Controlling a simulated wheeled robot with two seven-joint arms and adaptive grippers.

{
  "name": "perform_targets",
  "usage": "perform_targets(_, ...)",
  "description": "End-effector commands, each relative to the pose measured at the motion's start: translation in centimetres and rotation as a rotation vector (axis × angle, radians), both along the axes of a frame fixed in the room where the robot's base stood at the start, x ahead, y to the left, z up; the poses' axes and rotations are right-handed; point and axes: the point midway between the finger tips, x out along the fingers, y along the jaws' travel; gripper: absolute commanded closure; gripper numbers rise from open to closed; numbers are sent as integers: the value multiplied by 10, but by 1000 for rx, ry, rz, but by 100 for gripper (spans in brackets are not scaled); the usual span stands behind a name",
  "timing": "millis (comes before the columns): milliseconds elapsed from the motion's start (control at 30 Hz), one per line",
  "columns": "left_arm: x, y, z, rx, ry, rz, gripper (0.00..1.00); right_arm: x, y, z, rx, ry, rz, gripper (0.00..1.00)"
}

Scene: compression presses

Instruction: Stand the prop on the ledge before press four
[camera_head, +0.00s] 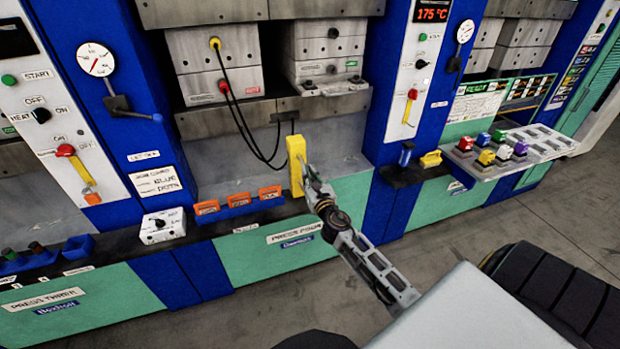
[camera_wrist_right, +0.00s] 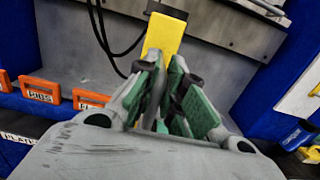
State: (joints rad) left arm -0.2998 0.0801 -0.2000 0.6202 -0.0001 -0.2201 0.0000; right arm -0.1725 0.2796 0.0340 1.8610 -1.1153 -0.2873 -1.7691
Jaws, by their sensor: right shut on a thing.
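The prop is a yellow upright block (camera_head: 296,163) in front of press four (camera_head: 340,150). It stands nearly vertical at the ledge (camera_head: 285,213), just right of the orange blocks. My right gripper (camera_head: 306,172) is shut on the prop from its right side. In the right wrist view the yellow prop (camera_wrist_right: 164,38) rises beyond the closed fingers (camera_wrist_right: 160,85), and a dark part shows at its top. Its lower end is hidden by the fingers there. I cannot tell whether its foot touches the ledge. My left gripper is not in view.
Orange labelled blocks (camera_head: 239,200) sit on the ledge left of the prop. Black and red-ended cables (camera_head: 240,120) hang close behind it. A yellow block (camera_head: 431,159) and a blue-handled part (camera_head: 405,155) stand to the right. A white control box (camera_head: 163,226) is at the left.

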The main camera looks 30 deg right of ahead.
Motion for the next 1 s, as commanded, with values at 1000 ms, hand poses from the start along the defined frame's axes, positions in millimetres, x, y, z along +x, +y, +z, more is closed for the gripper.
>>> perform_targets(1000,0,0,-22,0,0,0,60,26,-6,-22,-1,-4,1,100)
